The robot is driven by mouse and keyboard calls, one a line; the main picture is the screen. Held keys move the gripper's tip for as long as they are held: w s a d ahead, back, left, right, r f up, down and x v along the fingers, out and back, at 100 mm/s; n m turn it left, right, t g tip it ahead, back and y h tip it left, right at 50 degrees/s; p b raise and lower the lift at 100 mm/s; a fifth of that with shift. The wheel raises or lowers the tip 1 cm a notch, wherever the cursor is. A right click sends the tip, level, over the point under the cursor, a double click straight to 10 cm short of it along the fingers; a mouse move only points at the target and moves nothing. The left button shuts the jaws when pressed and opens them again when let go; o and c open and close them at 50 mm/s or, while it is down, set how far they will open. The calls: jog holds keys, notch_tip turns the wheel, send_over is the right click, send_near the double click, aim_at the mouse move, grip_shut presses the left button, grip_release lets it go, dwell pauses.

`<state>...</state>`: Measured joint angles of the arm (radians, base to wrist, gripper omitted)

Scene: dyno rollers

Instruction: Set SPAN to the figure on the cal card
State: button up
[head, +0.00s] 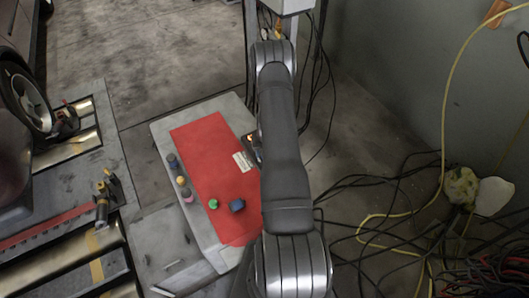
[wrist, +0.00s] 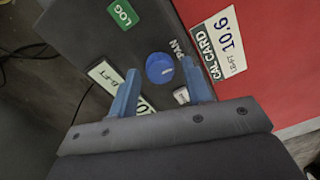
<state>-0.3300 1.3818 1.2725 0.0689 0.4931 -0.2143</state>
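In the wrist view, a dark instrument box (wrist: 75,20) carries a round blue knob (wrist: 160,68) beside a partly covered label reading "PAN". My gripper (wrist: 159,72) is open, with one blue finger on each side of the knob in the picture. I cannot tell whether the fingers touch it or how high they are. The cal card (wrist: 224,42) lies on the red surface and reads 10.6 LB-FT. A white LB-FT plate (wrist: 107,76) and a display are partly hidden by the left finger; the display's figure is unreadable. In the head view, the card (head: 243,161) shows; my arm hides my gripper.
A green LOG label (wrist: 122,14) is on the box. In the head view, the red mat (head: 200,145) lies on a grey cart top (head: 163,130). A green piece (head: 213,204), a blue piece (head: 237,206) and several small jars stand there. Cables lie on the floor at right.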

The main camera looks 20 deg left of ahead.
jog(key=c, duration=0.8)
jog(key=shift+o, duration=0.2)
jog(key=shift+m, duration=1)
jog(key=o, duration=1)
jog(key=r, duration=1.7)
jog(key=shift+w+d+r, duration=0.1)
jog(key=shift+d+r, duration=0.1)
jog(key=shift+d, duration=0.1)
